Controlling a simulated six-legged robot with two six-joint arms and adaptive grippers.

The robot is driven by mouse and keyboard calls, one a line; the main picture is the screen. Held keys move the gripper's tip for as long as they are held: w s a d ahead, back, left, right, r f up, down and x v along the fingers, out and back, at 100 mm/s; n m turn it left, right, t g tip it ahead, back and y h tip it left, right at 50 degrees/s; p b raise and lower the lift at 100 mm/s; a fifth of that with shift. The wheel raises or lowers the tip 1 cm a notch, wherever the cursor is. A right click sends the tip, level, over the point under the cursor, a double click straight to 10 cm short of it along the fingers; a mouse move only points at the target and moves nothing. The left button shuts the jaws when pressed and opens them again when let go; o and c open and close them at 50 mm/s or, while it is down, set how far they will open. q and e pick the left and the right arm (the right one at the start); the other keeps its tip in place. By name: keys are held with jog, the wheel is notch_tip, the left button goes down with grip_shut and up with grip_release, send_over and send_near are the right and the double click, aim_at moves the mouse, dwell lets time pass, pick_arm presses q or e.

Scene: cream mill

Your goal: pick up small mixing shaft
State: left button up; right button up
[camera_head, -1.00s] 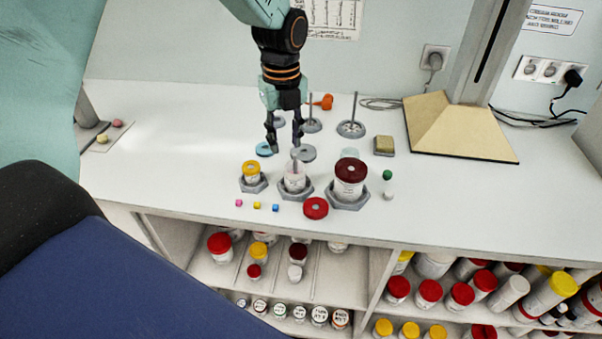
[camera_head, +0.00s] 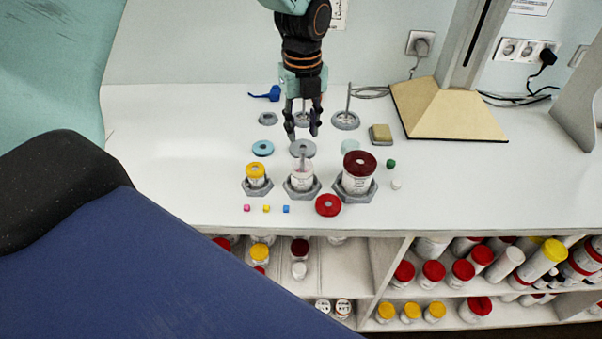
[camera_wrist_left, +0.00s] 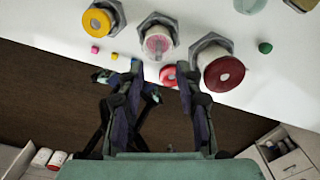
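The same jar (camera_wrist_left: 159,44) shows from above in the left wrist view, with pinkish contents. My left gripper (camera_head: 303,134) is open and empty, pointing down above and behind this jar. In the left wrist view its two fingers (camera_wrist_left: 157,80) are spread, with the jar beyond the gap between the tips. Another upright rod on a round base (camera_head: 345,119) stands at the back. A second round base (camera_head: 303,118) is partly hidden behind my gripper. My right gripper is not visible.
A yellow-lidded jar (camera_head: 255,173) and a larger dark-red-lidded jar (camera_head: 359,168) flank the middle jar closely. A red ring lid (camera_head: 328,205) and small cubes lie in front. A blue lid (camera_head: 263,148) and grey disc (camera_head: 301,148) lie behind. A beige-based stand (camera_head: 448,110) is at right.

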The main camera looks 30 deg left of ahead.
aim_at(303, 153)
pick_arm(q)
jog(key=f, duration=0.7)
jog(key=shift+s+d+p, duration=0.1)
jog(key=shift+s+p, duration=0.2)
jog(key=shift+s, duration=0.05)
jog(key=shift+f, duration=0.4)
jog(key=shift+w+d, duration=0.2)
jog(key=shift+d, duration=0.05)
jog(key=shift+s+a, duration=0.15)
jog(key=shift+a, duration=0.15)
jog(key=c, duration=0.7)
jog(key=shift+d, duration=0.2)
grip_shut()
